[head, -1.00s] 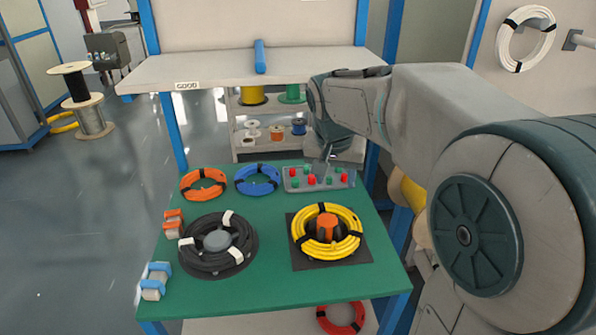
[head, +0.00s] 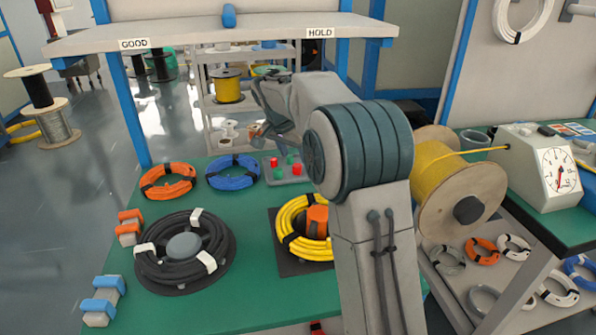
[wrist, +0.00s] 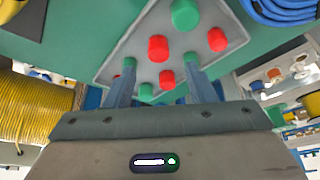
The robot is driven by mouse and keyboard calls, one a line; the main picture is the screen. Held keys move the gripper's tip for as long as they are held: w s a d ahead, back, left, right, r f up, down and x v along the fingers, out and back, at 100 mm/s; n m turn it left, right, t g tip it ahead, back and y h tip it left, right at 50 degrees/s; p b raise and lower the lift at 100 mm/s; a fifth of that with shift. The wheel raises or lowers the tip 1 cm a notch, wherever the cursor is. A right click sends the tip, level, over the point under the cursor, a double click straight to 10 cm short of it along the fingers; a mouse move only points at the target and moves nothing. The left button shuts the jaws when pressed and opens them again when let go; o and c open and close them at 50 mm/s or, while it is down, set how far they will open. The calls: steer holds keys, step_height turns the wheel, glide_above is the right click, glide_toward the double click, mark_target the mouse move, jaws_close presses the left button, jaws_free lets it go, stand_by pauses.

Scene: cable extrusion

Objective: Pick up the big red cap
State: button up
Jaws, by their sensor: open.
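A grey tray (head: 268,181) of red and green caps sits at the back of the green table, partly hidden by my arm. In the wrist view the tray (wrist: 110,68) lies beyond my gripper (wrist: 160,68), whose two fingers are apart and empty. A large-looking red cap (wrist: 158,48) stands just past the fingertips, roughly between them. Another red cap (wrist: 217,39) is to its right, and a smaller-looking one (wrist: 167,79) lies between the fingers in the picture. A big green cap (wrist: 184,15) stands farther up. Contact between fingers and caps cannot be told.
Orange (head: 168,181) and blue (head: 232,172) coils lie left of the tray. A black coil (head: 184,250) and a yellow coil (head: 290,222) lie nearer. A shelf (head: 95,45) spans above the table's back. A yellow cable spool (head: 436,175) stands right of my arm.

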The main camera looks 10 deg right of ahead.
mark_target(299, 171)
steer(key=b+x, duration=0.1)
steer(key=x, duration=0.3)
steer(key=shift+s+a+f, duration=0.1)
steer(key=shift+s+f, duration=0.05)
steer(key=shift+f, duration=0.15)
steer(key=c, duration=1)
steer(key=shift+r, duration=0.1)
steer(key=shift+c, duration=0.2)
steer(key=shift+r, duration=0.5)
steer(key=p+v, duration=0.1)
steer(key=v, duration=0.1)
steer(key=shift+r, duration=0.35)
steer(key=s+a+p, duration=0.1)
steer(key=s+a, duration=1)
steer(key=shift+s, duration=0.15)
steer(key=shift+s+a+f, duration=0.1)
steer(key=shift+s+a, duration=0.4)
steer(key=shift+o, duration=1.1)
